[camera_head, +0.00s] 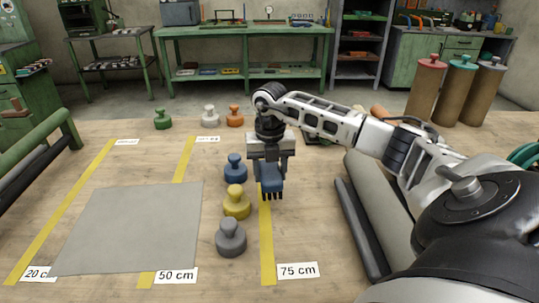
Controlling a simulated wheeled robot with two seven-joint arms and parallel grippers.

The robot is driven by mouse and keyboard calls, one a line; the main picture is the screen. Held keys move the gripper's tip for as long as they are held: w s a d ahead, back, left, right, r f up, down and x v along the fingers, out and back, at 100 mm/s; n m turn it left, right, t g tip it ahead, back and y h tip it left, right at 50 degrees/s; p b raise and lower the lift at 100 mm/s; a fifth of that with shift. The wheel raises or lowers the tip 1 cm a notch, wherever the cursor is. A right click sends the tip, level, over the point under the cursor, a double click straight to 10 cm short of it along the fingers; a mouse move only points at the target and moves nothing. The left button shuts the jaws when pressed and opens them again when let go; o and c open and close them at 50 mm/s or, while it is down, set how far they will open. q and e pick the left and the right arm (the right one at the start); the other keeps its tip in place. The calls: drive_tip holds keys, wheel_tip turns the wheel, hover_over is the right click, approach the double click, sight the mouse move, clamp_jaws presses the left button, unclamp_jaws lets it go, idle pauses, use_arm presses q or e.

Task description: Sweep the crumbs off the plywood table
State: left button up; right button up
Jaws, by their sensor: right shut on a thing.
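The plywood table (315,220) fills the lower half of the view. My right gripper (269,162) reaches in from the right and points down near the table's middle. It is shut on a blue brush (270,178) with dark bristles at its lower end. The brush is over or on the yellow 75 cm strip (266,235); I cannot tell whether the bristles touch the wood. Crumbs cannot be made out at this size. My left gripper is not in view.
Blue (235,168), yellow (236,202) and grey (231,238) knobbed weights stand just left of the brush. A grey sheet (135,225) lies at left. Green, white and orange weights stand at the back. A grey roll (378,200) lies at right. Wood right of the strip looks clear.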

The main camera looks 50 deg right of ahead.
drive_tip(key=shift+r+p, duration=1.3)
drive_tip(key=shift+r, duration=0.7)
